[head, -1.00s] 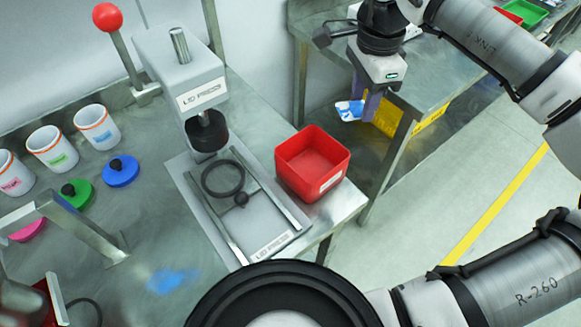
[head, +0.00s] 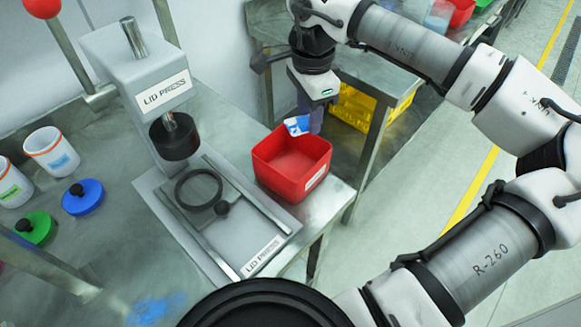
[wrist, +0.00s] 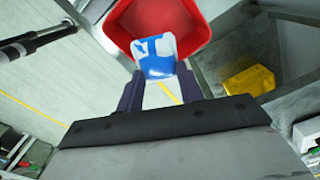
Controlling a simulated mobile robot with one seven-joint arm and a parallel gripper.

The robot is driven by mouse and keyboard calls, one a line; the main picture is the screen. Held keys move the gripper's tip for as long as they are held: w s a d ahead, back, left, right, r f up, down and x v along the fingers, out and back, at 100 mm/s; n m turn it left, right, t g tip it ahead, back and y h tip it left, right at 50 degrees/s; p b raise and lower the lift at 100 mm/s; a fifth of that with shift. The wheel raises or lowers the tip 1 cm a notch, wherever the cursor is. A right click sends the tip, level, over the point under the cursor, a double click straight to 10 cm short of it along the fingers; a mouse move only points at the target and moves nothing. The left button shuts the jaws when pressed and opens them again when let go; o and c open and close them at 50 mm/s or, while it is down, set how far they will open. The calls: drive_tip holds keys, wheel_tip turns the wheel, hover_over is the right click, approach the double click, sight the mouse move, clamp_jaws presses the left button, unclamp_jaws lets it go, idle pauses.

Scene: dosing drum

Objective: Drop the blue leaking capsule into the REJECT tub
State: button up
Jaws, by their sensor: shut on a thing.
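The blue and white capsule (head: 297,125) is between the fingers of my gripper (head: 310,118), which is shut on it. In the head view it shows at the far rim of the red open tub (head: 292,181), above its inside; the exact height is hard to tell. The tub's label is too small to read. In the wrist view the capsule (wrist: 158,58) sits between the dark fingertips of my gripper (wrist: 158,82), and the red tub (wrist: 190,22) lies beyond it, its inside partly hidden by the capsule.
The lid press (head: 160,85) stands left of the tub on the metal bench. White cups (head: 50,152) and coloured lids (head: 83,197) are further left. A blue smear (head: 155,310) marks the bench. A yellow crate (head: 362,108) is under the bench behind.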

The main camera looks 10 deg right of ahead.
drive_tip(key=shift+f, duration=0.25)
drive_tip(key=o, duration=1)
drive_tip(key=shift+r, duration=0.1)
wheel_tip(320, 180, up, 14)
drive_tip(key=b, duration=0.1)
drive_tip(key=shift+b, duration=0.3)
drive_tip(key=shift+s+f, duration=0.1)
drive_tip(key=shift+f, duration=0.15)
